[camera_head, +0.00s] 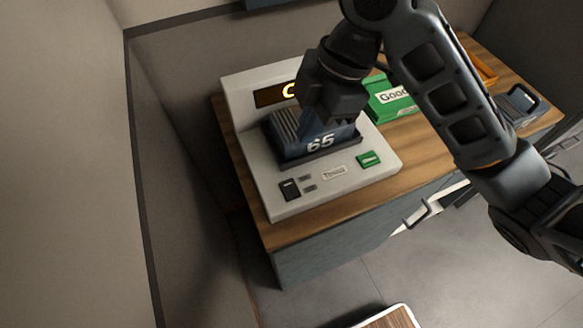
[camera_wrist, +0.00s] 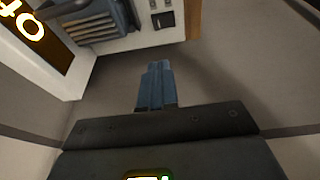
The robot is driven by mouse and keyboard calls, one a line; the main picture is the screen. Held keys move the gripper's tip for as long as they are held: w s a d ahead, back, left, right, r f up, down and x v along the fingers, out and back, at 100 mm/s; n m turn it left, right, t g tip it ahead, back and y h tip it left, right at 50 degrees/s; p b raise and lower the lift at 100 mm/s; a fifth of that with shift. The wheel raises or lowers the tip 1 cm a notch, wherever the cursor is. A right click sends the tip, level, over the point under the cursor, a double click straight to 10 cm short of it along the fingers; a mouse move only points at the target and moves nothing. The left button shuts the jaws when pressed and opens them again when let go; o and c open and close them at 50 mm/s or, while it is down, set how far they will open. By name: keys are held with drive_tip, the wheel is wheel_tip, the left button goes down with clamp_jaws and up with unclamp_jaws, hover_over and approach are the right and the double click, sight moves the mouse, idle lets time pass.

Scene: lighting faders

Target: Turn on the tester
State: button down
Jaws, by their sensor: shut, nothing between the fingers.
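The tester (camera_head: 235,98) is a pale box on the wooden-topped cabinet. Its dark display (camera_head: 272,95) shows orange characters, partly hidden by my arm. A blue-grey block marked 65 (camera_head: 320,145) sits in its dark tray. A black rocker switch (camera_head: 290,190) is at the front left corner and a green button (camera_head: 369,159) at the front right. My gripper (camera_head: 318,122) is over the block in the head view; contact cannot be told. In the wrist view its blue fingers (camera_wrist: 156,88) are shut and empty, apart from the black switch (camera_wrist: 164,20) at the top.
A green bin labelled Good (camera_head: 390,98) stands right of the tester, partly behind my arm. An orange bin (camera_head: 484,72) and a grey container (camera_head: 520,102) are further right. Walls are close on the left and behind.

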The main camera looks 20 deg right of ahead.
drive_tip(key=shift+f, duration=0.1)
idle(0.3)
approach(286, 183)
drive_tip(key=shift+s+a, duration=0.2)
drive_tip(key=shift+a, duration=0.4)
drive_tip(key=shift+w+a, duration=0.2)
drive_tip(key=shift+x, duration=0.95)
drive_tip(key=shift+w+d+f+b, duration=0.1)
drive_tip(key=shift+d+f+b, duration=0.1)
drive_tip(key=shift+f+b, duration=1.55)
drive_tip(key=shift+f, duration=0.25)
